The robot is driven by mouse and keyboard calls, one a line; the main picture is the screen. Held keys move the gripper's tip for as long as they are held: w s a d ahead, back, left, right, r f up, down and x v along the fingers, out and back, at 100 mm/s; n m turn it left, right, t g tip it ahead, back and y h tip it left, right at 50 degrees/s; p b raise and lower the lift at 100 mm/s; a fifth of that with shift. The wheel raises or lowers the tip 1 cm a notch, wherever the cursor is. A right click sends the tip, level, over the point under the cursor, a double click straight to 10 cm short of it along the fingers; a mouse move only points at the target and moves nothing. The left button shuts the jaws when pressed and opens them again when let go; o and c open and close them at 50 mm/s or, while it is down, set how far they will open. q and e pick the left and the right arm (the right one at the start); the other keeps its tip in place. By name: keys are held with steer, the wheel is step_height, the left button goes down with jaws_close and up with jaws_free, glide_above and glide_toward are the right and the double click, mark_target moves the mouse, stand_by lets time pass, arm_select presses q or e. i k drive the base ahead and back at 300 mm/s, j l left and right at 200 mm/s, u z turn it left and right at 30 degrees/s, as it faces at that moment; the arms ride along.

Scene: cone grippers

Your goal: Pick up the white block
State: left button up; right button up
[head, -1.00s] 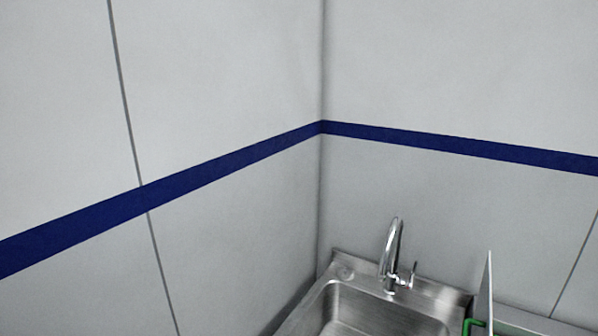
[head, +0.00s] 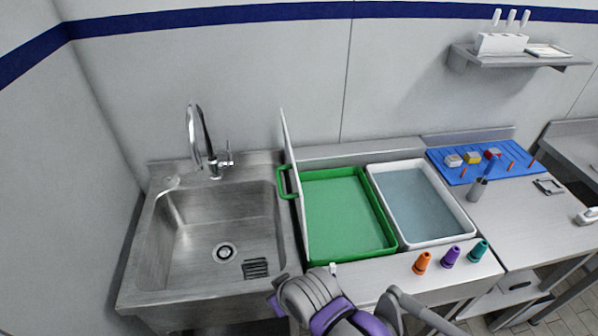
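A small white block (head: 453,160) lies near the left end of the blue board (head: 500,172), at the right of the head view. Parts of my own grey and purple arm show at the bottom middle, well away from the block. No gripper fingertips can be made out in the head view. Nothing covers the white block.
A steel sink (head: 160,235) is at left. A thin upright panel (head: 293,185) stands between it and the green tray (head: 375,250). A white-rimmed tray (head: 460,226) follows. Orange (head: 422,263), purple (head: 450,257) and teal (head: 478,250) cones stand in front. A grey cup (head: 477,190) stands near the board.

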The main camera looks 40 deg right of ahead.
mark_target(453, 159)
steer(key=i+j+z, duration=0.15)
steer(key=z, duration=1.25)
steer(key=l+u, duration=0.15)
steer(key=l, duration=0.3)
steer(key=l+u, duration=0.2)
steer(key=l, duration=0.3)
steer(key=k+l+u, duration=0.15)
steer(key=l, duration=0.25)
steer(key=k+l+u, duration=0.2)
steer(key=l, duration=0.3)
steer(key=i, duration=0.6)
